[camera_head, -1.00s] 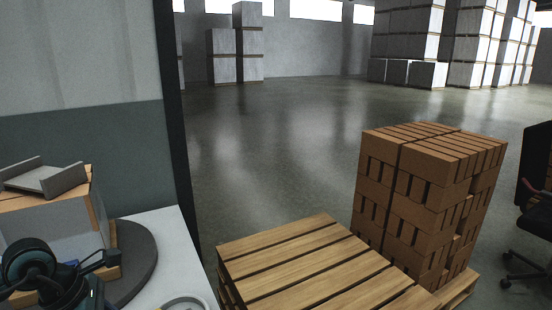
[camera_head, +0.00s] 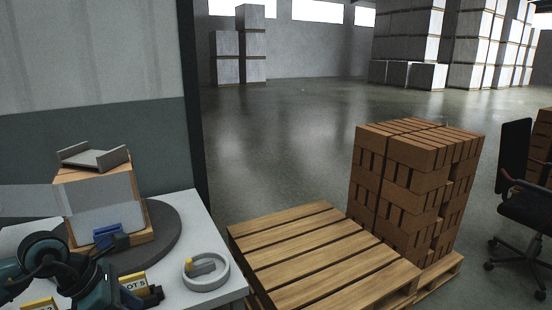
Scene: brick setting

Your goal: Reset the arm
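A dark teal and black jointed assembly (camera_head: 62,268), which looks like my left arm, is at the lower left over the white table (camera_head: 205,296). No fingertips can be made out on it, so the state of my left gripper is unclear. My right arm and gripper are not in view. Behind the assembly a block-like stand (camera_head: 106,190) with orange-brown edges sits on a dark round disc (camera_head: 165,235). A grey open-ended channel (camera_head: 95,158) rests on top of it. A blue part (camera_head: 118,235) is at its front.
A grey ring (camera_head: 223,277) with a yellow and grey piece in it lies on the table. Yellow labels (camera_head: 134,282) show near the front. A pallet (camera_head: 300,255) stands right of the table, with a brick stack (camera_head: 405,190) beyond. An office chair (camera_head: 525,205) is far right.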

